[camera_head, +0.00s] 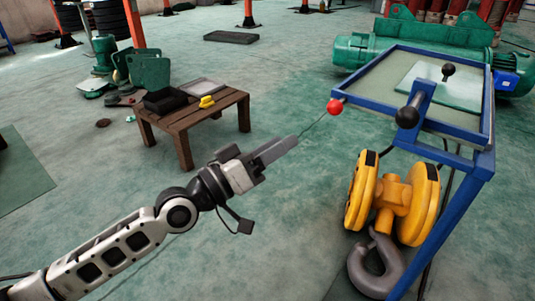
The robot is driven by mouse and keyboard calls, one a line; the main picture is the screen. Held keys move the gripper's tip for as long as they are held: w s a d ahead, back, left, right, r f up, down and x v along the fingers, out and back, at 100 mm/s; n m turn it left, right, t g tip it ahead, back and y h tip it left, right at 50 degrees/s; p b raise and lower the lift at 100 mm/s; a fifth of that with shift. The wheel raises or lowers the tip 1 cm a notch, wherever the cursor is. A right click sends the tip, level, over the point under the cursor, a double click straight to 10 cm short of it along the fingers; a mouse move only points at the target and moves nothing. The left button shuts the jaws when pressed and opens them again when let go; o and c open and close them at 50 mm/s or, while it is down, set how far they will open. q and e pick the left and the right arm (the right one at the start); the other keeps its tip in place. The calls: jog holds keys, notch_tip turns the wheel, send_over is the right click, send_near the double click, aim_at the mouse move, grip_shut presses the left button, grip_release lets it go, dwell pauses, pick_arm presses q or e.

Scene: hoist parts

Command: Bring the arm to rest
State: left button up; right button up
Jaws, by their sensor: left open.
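My left arm (125,245) reaches in from the lower left, stretched out above the green floor. Its gripper (285,147) points up and to the right, toward a red ball knob (334,106) at the corner of the blue-framed table. The gripper is open and nothing shows between its fingers; from this angle the fingers overlap. A gap of floor shows between the fingertips and the red knob. My right gripper is not in view.
A blue-framed table (467,130) with black knobs (407,117) stands at right. A yellow hoist block (393,195) with a grey hook (377,265) is beside it. A low wooden table (190,122) bears a yellow item (207,101). A green motor (360,50) lies behind. Middle floor is clear.

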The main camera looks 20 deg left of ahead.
pick_arm(q)
jog(key=shift+v, duration=0.85)
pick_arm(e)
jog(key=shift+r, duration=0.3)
pick_arm(q)
jog(key=s+d+f+m+g+y, duration=0.2)
jog(key=s+d+f+g+y, duration=0.15)
jog(key=s+f, duration=0.5)
jog(key=s+d+f+m+g+y, duration=0.1)
jog(key=s+d+f+g+y, duration=0.25)
jog(key=f, duration=0.85)
jog(key=s+a+r+p, duration=0.1)
jog(key=a+r+p, duration=0.1)
jog(key=r+p, duration=0.5)
jog(key=s+a+r+y+p, duration=0.1)
jog(key=s+a+r+p, duration=0.1)
jog(key=r+p, duration=0.5)
jog(key=p, duration=0.6)
jog(key=shift+r+n+t, duration=0.3)
jog(key=shift+r, duration=0.05)
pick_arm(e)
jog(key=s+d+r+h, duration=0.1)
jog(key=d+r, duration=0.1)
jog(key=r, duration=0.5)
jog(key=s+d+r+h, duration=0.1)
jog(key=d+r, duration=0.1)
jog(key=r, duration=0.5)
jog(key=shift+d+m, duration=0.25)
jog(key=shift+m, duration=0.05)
